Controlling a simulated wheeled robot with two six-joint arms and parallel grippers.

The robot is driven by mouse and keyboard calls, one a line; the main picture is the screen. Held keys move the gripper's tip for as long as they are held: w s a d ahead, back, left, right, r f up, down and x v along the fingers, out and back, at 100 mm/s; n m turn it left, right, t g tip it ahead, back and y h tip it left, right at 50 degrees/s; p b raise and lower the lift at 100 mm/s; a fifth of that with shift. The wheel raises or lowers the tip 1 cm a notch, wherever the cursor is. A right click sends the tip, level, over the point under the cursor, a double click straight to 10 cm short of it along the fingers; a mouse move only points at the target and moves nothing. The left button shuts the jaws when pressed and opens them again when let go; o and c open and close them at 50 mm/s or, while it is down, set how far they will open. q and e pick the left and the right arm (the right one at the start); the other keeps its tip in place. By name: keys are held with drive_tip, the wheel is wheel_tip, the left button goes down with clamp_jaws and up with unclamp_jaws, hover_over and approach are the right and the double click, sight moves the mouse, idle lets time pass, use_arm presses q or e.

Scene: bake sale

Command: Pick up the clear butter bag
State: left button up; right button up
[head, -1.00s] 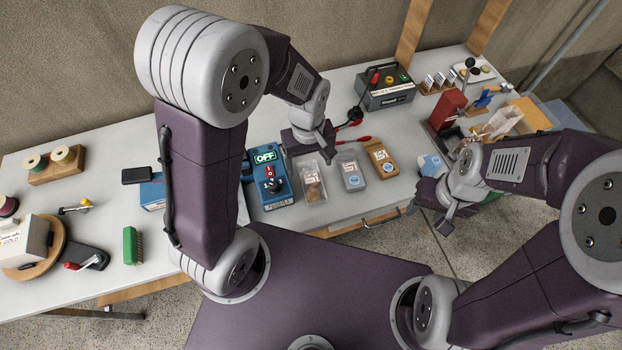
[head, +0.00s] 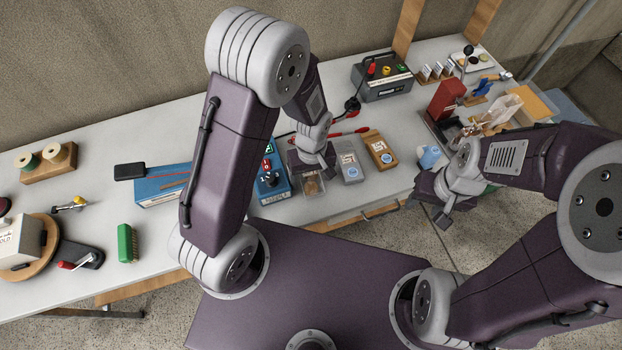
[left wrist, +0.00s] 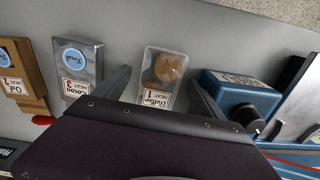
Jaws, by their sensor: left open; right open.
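The clear butter bag (head: 312,187) lies on the table; through its film I see round brown cookies. In the left wrist view the bag (left wrist: 162,72) shows a label reading Butter and the number 1. My left gripper (head: 316,172) is open above the bag. In the left wrist view its two fingers (left wrist: 160,85) stand on either side of the bag, apart from it. The bag's lower end is hidden behind the gripper body. My right gripper (head: 440,210) is open and empty, off the table's front edge at the right.
The silver cocoa bag (head: 351,170) and the brown oat bag (head: 380,150) lie right of the butter bag. A blue switch box (head: 270,182) stands close on its left. A grey box with coloured terminals (head: 382,77) and red leads is behind.

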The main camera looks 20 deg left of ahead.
use_arm(q)
drive_tip(key=c, duration=1)
